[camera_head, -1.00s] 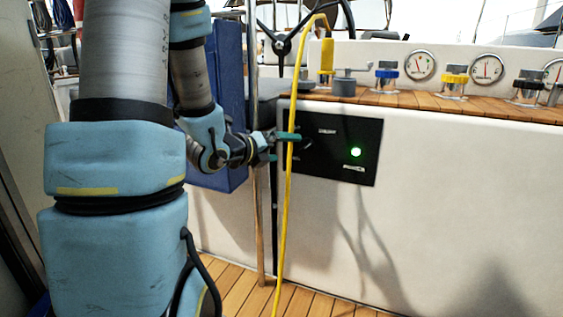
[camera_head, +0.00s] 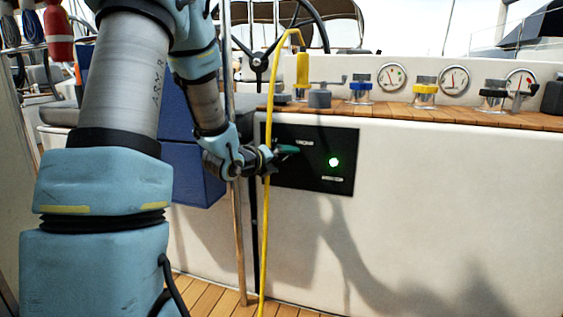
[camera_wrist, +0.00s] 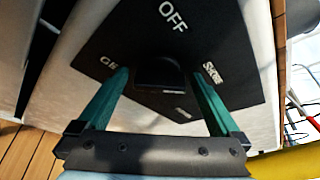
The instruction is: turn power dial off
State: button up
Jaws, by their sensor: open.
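The power dial (camera_wrist: 160,72) is a black knob on a black panel (camera_head: 312,180) set in the white cockpit wall. In the wrist view, white OFF lettering is at the top of the panel, with partly covered labels to the left and right and below. I cannot tell which label the dial points to. My gripper (camera_wrist: 160,80) is open, its two green fingers on either side of the dial; I cannot tell if they touch it. In the head view my gripper (camera_head: 287,150) is at the panel's upper left and hides the dial.
A green light (camera_head: 334,162) glows on the panel. A yellow cable (camera_head: 266,215) hangs in front of the panel's left edge, close to my gripper. A metal pole (camera_head: 239,240) and blue box (camera_head: 190,172) stand left. Winches and gauges line the wooden ledge (camera_head: 400,112) above.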

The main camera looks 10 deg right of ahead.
jog(key=c, duration=1.3)
jog(key=shift+f+n+b, duration=0.1)
jog(key=shift+n+b, duration=0.2)
jog(key=shift+f+n+h+b, duration=0.15)
jog(key=shift+n+h+b, duration=0.65)
jog(key=shift+n+b, duration=0.25)
jog(key=n+h+b, duration=0.1)
jog(key=n+b, duration=0.1)
jog(key=n+t+h+b, duration=0.1)
jog(key=n, duration=0.1)
jog(key=shift+f+n+b, duration=0.1)
jog(key=shift+n+b, duration=0.25)
jog(key=n+t+b, duration=0.1)
jog(key=n, duration=0.1)
jog(key=n+h+b, duration=0.1)
jog(key=n+b, duration=0.1)
jog(key=n, duration=0.1)
jog(key=shift+t, duration=0.4)
jog(key=shift+n+t+b, duration=0.7)
jog(key=shift+n+b, duration=0.25)
jog(key=shift+n, duration=1.45)
